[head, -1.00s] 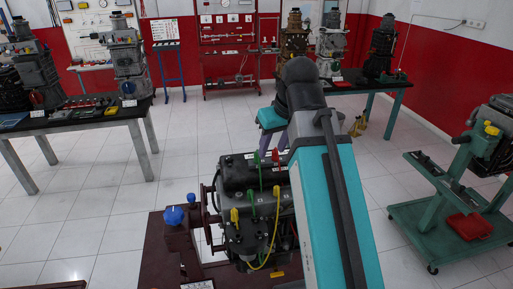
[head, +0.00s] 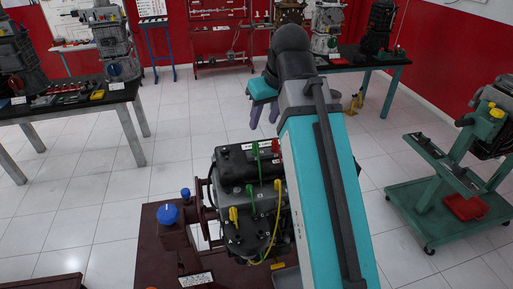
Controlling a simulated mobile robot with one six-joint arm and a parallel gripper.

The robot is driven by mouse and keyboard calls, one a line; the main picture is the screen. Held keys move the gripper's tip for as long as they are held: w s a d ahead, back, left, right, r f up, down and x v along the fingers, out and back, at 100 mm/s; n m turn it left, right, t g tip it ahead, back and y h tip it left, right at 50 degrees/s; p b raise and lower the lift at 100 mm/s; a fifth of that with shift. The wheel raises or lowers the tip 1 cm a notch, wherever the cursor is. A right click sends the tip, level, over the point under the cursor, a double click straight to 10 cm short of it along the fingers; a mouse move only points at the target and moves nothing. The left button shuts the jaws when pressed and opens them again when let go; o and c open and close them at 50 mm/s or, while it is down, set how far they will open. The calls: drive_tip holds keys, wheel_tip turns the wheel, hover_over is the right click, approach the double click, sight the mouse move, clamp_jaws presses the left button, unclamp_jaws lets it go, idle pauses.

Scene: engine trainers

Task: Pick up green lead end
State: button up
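Green lead pieces show on the dark engine block (head: 232,172): a green end (head: 256,152) stands at its top, with a thin green line running down from it. I cannot tell which one is loose. My gripper (head: 265,116), with two purple fingers below a teal body, hangs above the floor, beyond the engine in the picture. The fingers look apart with nothing between them. My arm hides the engine's right side.
Yellow lead ends (head: 233,215) and a red end (head: 276,147) are also on the engine. A blue knob (head: 167,214) stands on the dark red stand (head: 150,250). A green trolley (head: 430,208) is at right, a bench (head: 70,113) at left. White floor lies between.

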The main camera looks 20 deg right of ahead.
approach(256, 143)
drive_tip(key=shift+x, duration=2.5)
drive_tip(key=shift+w+a+f, duration=0.1)
drive_tip(key=shift+w+f, duration=0.15)
drive_tip(key=shift+f, duration=0.3)
drive_tip(key=shift+b+x, duration=0.8)
drive_tip(key=shift+x, duration=1.2)
clamp_jaws()
